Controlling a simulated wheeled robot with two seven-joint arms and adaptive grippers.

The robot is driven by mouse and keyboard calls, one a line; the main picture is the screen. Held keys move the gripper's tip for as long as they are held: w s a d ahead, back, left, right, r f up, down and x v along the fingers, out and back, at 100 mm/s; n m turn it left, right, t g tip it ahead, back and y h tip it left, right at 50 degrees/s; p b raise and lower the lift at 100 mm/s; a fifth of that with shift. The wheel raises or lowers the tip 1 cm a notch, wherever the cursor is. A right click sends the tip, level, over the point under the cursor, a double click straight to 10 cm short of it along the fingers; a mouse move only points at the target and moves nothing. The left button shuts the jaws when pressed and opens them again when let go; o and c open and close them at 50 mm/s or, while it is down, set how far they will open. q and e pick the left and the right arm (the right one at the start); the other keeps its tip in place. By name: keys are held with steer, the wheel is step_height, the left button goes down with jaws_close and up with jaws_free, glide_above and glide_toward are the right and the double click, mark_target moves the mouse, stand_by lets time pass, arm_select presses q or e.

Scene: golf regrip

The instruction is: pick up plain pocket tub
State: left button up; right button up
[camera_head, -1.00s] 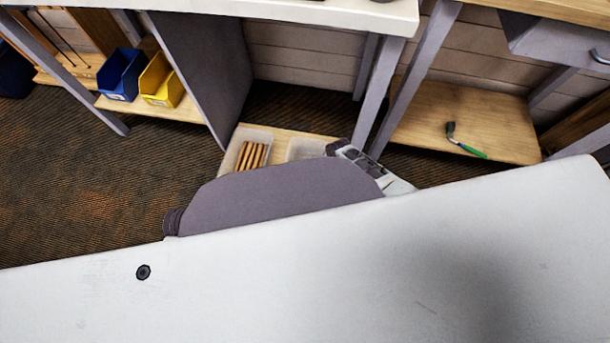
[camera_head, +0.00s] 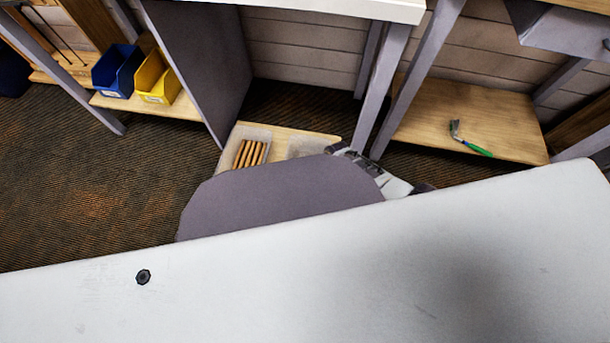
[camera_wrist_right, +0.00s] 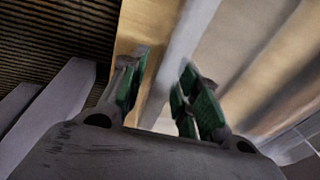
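Two pale translucent tubs stand on a low wooden shelf in the head view. One tub (camera_head: 262,134) holds several brown sticks. The other tub (camera_head: 300,148) is partly hidden behind a grey rounded shape, and its contents cannot be made out. I cannot tell from a label which is the plain pocket tub. My right gripper (camera_wrist_right: 164,64) shows in the right wrist view with its two green-padded fingers apart and nothing seen between them. A wooden board and a grey beam lie beyond the fingers. My left gripper is not in view.
A blue bin (camera_head: 117,72) and a yellow bin (camera_head: 157,80) stand on a shelf at the left. A green-handled brush (camera_head: 471,142) lies on a wooden shelf (camera_head: 425,128) at the right. Grey bench legs (camera_head: 380,85) rise near the tubs. Patterned carpet (camera_head: 90,190) is open at the left.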

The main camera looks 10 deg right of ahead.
steer(key=shift+f, duration=0.2)
steer(key=shift+c, duration=0.4)
jaws_close()
